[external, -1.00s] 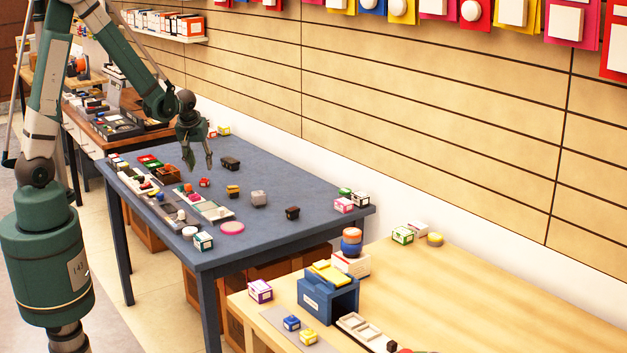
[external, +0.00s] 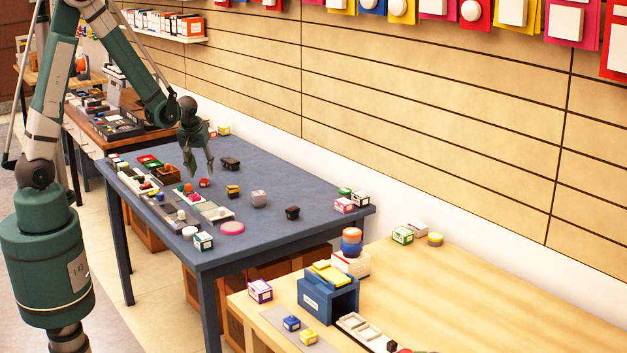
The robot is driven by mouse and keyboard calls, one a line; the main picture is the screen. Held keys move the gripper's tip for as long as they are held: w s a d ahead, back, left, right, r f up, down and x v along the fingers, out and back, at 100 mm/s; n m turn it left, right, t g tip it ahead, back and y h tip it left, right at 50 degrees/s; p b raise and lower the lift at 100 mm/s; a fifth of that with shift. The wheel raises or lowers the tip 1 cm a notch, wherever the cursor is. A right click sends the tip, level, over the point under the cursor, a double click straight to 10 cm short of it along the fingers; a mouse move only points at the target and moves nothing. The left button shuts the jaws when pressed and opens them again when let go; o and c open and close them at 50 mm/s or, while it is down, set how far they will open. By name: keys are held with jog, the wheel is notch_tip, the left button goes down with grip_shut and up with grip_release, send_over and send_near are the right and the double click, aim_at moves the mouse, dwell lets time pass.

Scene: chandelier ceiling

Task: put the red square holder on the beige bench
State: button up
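A small red holder (external: 205,183) sits on the blue-grey table (external: 270,222), among several small items. My gripper (external: 201,172) points down just above and behind it in the external view. Its two fingers are spread apart with nothing visible between them. The gap between fingertips and holder is hard to judge from this angle. The beige bench (external: 480,290) is at the lower right, with a broad bare top.
A blue box (external: 328,297) and a long tray occupy the bench's left part.

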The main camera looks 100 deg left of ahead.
aim_at(204, 181)
jog(key=shift+b+x, duration=0.5)
jog(key=shift+x, duration=2)
jog(key=shift+c, duration=0.5)
jog(key=c, duration=0.8)
